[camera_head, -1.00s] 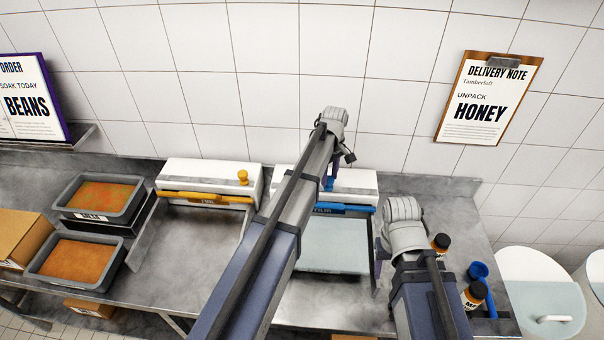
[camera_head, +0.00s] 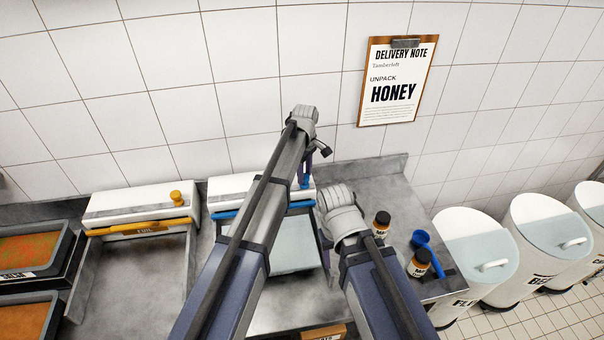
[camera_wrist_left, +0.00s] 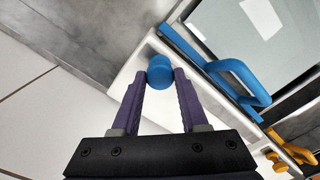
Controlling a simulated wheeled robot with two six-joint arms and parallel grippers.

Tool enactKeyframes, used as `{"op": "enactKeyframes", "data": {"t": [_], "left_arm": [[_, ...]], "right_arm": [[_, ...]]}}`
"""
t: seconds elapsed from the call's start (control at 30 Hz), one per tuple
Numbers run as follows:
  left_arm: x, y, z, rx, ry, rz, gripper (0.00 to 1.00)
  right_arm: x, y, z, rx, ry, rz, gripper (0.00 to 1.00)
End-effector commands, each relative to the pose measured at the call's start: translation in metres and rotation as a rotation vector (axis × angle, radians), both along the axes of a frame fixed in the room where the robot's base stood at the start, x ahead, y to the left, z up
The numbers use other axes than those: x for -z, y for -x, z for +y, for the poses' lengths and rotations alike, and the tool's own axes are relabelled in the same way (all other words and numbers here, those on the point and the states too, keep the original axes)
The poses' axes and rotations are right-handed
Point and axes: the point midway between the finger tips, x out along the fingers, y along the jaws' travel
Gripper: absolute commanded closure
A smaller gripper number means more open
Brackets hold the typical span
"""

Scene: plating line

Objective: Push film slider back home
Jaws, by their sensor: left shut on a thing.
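The film dispenser is a white box (camera_head: 232,185) with a blue bar (camera_head: 226,214) along its front. It stands at the middle of the bench in the head view, partly covered by my left arm. The blue slider knob (camera_wrist_left: 159,70) sits on the box top near its right end. My left gripper (camera_head: 305,180) reaches down to it; in the left wrist view its purple fingers (camera_wrist_left: 160,82) are shut on the knob from both sides. My right arm is right of the dispenser; its fingers are mostly hidden, so their opening cannot be told.
A foil dispenser (camera_head: 130,207) with a yellow knob (camera_head: 176,198) stands to the left, beside food trays (camera_head: 30,245). Dark bottles (camera_head: 381,224) and a blue scoop (camera_head: 422,240) are right of my right arm. White bins (camera_head: 470,245) stand beyond the bench.

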Motion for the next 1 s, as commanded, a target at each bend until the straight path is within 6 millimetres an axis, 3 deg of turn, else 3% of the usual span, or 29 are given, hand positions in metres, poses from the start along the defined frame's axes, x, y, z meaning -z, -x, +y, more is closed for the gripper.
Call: {"op": "enactKeyframes", "data": {"t": [0.1,0.13,0.37,0.77,1.0], "left_arm": [[0.0,-0.001,-0.004,0.002,0.007,-0.003,1.0],[0.0,-0.001,-0.004,0.002,0.007,-0.003,0.54],[0.0,-0.001,-0.003,0.002,0.005,-0.003,0.28],[-0.004,-0.001,-0.002,0.001,0.003,-0.002,0.27],[-0.025,-0.001,-0.002,0.001,0.003,-0.002,0.27]], "right_arm": [[0.0,0.0,0.0,0.0,0.0,0.0,0.45],[0.0,0.0,0.0,0.0,0.0,0.0,0.45],[0.0,0.0,0.0,0.0,0.0,0.0,0.45],[-0.004,0.0,0.0,0.0,0.0,0.0,0.45],[-0.025,0.0,0.0,0.002,-0.001,0.0,0.45]]}}
